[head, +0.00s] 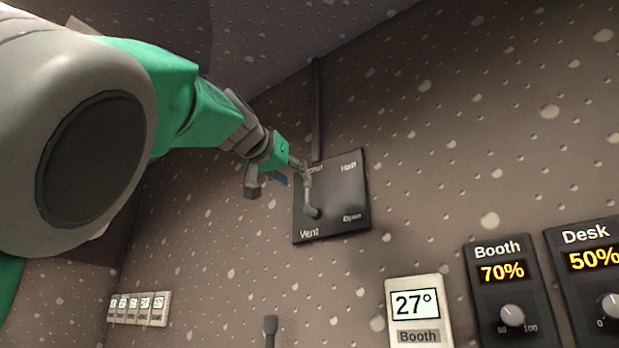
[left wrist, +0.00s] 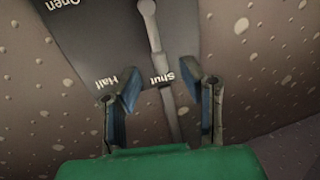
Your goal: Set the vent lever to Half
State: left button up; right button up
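The vent panel (head: 343,187) is a dark plate on the speckled wall, marked Half at top right, Open at lower right and Vent at lower left. A partly covered label at its top left reads Shut in the left wrist view. The grey vent lever (head: 308,196) points up toward Shut. My left gripper (head: 284,179) is at the panel's upper left edge, by the lever's upper end. In the left wrist view my left gripper (left wrist: 160,88) is open, its blue-padded fingers apart on either side of the lever (left wrist: 155,40). Contact cannot be told. My right gripper is out of view.
A dark conduit (head: 317,110) runs up from the panel. Below right are a Booth thermostat (head: 418,312) reading 27°, a Booth dial box (head: 511,300) at 70% and a Desk dial box (head: 592,280) at 50%. Small white units (head: 138,308) sit at lower left.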

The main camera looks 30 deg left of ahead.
aim_at(306, 185)
pick_arm(q)
jog(key=w+p, duration=0.5)
jog(key=w, duration=0.1)
jog(key=shift+a+r+p, duration=0.1)
jog(key=shift+p, duration=0.25)
jog(key=shift+w+a, duration=0.25)
jog(key=shift+w, duration=0.35)
jog(key=shift+f, duration=0.2)
jog(key=shift+d, duration=0.15)
grip_shut()
